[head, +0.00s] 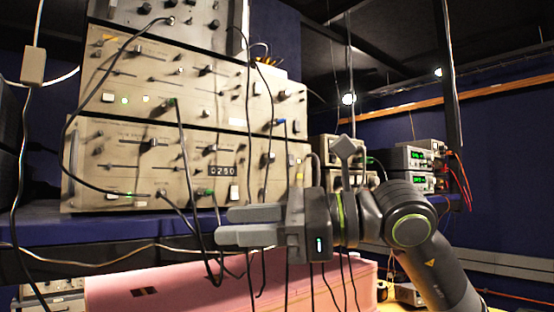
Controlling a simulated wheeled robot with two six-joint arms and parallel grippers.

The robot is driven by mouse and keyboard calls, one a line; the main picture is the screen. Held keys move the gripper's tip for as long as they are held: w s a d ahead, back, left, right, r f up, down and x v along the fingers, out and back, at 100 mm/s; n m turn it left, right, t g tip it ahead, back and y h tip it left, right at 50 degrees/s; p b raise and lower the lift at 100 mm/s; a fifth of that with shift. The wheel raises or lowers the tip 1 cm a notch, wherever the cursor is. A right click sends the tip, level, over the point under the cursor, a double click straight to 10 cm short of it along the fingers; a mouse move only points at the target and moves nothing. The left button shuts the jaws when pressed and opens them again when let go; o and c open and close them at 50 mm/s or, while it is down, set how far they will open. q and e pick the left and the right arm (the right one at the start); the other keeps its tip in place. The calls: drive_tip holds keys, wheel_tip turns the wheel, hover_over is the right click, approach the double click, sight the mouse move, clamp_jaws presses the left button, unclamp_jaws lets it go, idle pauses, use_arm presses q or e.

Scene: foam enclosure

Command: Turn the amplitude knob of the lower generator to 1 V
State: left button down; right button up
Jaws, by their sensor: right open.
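The lower generator (95,165) is a beige panel at the bottom of the stack on the left, with sliders, several small knobs and a counter (222,170) that seems to read 0250. I cannot tell which knob is the amplitude knob; the labels are too small to read. My right gripper (226,224) comes in from the right, fingers pointing left. It is open and empty, in front of and below the lower generator's right half, and appears apart from its panel. My left gripper is not in view.
A similar upper generator (110,75) sits on the lower one. Black cables (183,150) hang across the panels and near my gripper. The stack stands on a blue shelf (40,228) above a pink foam block (190,285). Small instruments with green displays (410,160) stand farther right.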

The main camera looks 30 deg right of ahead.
drive_tip(key=s+d+r+m+t+h, duration=0.2)
drive_tip(key=d+r+t+h, duration=0.25)
drive_tip(key=d+r, duration=0.2)
drive_tip(key=m+t+h, duration=0.2)
drive_tip(key=m+h, duration=0.2)
drive_tip(key=h, duration=0.2)
approach(272, 158)
drive_tip(key=shift+h, duration=0.35)
drive_tip(key=w+p, duration=0.2)
drive_tip(key=w+a+p, duration=0.1)
drive_tip(key=w+p, duration=0.5)
drive_tip(key=shift+w+a, duration=0.15)
clamp_jaws()
